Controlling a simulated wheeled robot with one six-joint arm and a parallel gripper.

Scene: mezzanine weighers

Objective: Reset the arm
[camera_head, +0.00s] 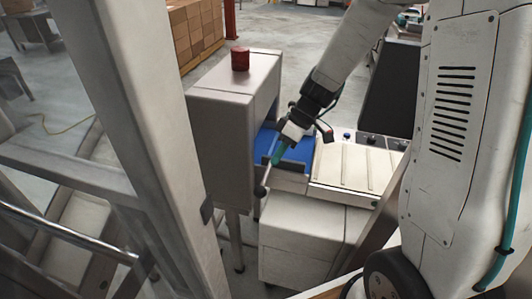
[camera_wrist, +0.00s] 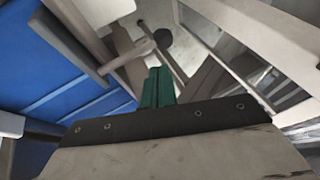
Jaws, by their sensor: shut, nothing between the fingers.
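My gripper (camera_head: 278,155) has green fingers and hangs at the end of my white arm, over the near end of a blue conveyor belt (camera_head: 297,152). In the wrist view the green fingers (camera_wrist: 158,86) are together with nothing between them. A grey bar with a dark round knob (camera_head: 260,191) is just below and left of the fingertips. In the wrist view this bar and knob (camera_wrist: 162,38) show just beyond the fingers; I cannot tell whether they touch.
A grey metal cabinet (camera_head: 222,108) with a red cylinder (camera_head: 240,58) on top stands left of my arm. A cream slatted panel (camera_head: 352,168) lies to the right, beside a dark screen (camera_head: 388,92). A thick grey post (camera_head: 135,120) and railing (camera_head: 65,233) fill the left.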

